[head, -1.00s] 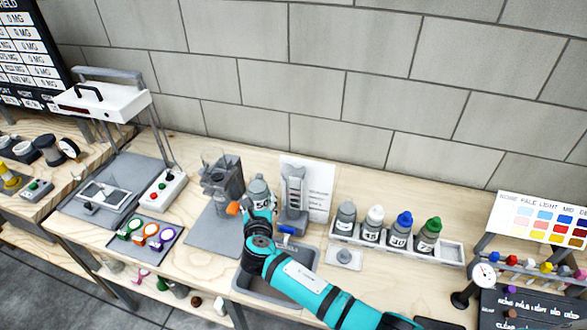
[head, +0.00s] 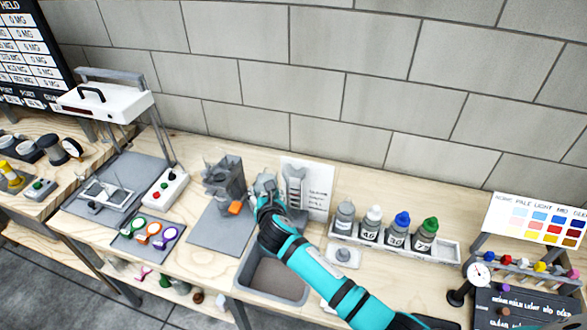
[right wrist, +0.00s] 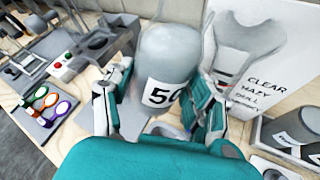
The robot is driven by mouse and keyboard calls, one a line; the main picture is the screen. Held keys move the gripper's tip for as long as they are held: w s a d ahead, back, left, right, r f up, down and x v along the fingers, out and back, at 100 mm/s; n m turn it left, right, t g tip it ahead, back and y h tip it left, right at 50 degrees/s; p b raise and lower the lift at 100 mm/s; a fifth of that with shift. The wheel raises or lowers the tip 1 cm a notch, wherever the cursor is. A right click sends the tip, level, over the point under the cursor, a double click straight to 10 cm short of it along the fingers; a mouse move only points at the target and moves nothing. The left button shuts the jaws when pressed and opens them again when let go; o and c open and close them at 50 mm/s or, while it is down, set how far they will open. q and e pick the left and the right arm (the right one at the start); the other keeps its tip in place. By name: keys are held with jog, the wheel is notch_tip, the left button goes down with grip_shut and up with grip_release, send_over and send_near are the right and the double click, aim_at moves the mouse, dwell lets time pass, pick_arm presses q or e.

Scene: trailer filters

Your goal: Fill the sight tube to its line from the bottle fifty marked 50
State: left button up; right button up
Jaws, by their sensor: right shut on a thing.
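The grey bottle marked 50 (right wrist: 170,55) is between the fingers of my right gripper (right wrist: 160,120) in the right wrist view; its label faces the camera. In the head view my right gripper (head: 266,198) is above the back edge of the sink, and the bottle is mostly hidden by it. The sight tube (head: 294,186) is a grey upright stand with scale marks, just right of the gripper. A pale forked part (right wrist: 238,45), seemingly this stand, shows beside the bottle in the right wrist view. The tube's liquid level is too small to tell. My left gripper is out of view.
A grey clamp-like fixture (head: 222,180) with an orange part stands close left of the gripper. A sink (head: 272,278) lies in front. A white rack (head: 440,250) with several bottles stands to the right. A printed card (head: 320,185) is behind the tube.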

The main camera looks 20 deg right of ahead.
aim_at(266, 175)
jog(key=shift+m, duration=0.3)
jog(key=r, duration=0.2)
jog(key=r+p, duration=0.1)
jog(key=r, duration=0.1)
jog(key=r+p, duration=0.1)
jog(key=shift+w+d+r, duration=0.15)
jog(key=shift+d+r, duration=0.1)
jog(key=shift+r, duration=0.15)
jog(key=shift+d+r+y, duration=0.15)
jog(key=shift+r+y, duration=0.1)
jog(key=shift+y, duration=0.05)
jog(key=shift+f, duration=0.25)
jog(key=shift+r+m, duration=0.2)
jog(key=shift+m, duration=0.1)
jog(key=shift+w, duration=0.15)
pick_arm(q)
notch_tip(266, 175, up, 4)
pick_arm(e)
jog(key=shift+s+d+r, duration=0.2)
jog(key=shift+s, duration=0.05)
jog(key=shift+w+y, duration=0.1)
jog(key=shift+y, duration=0.2)
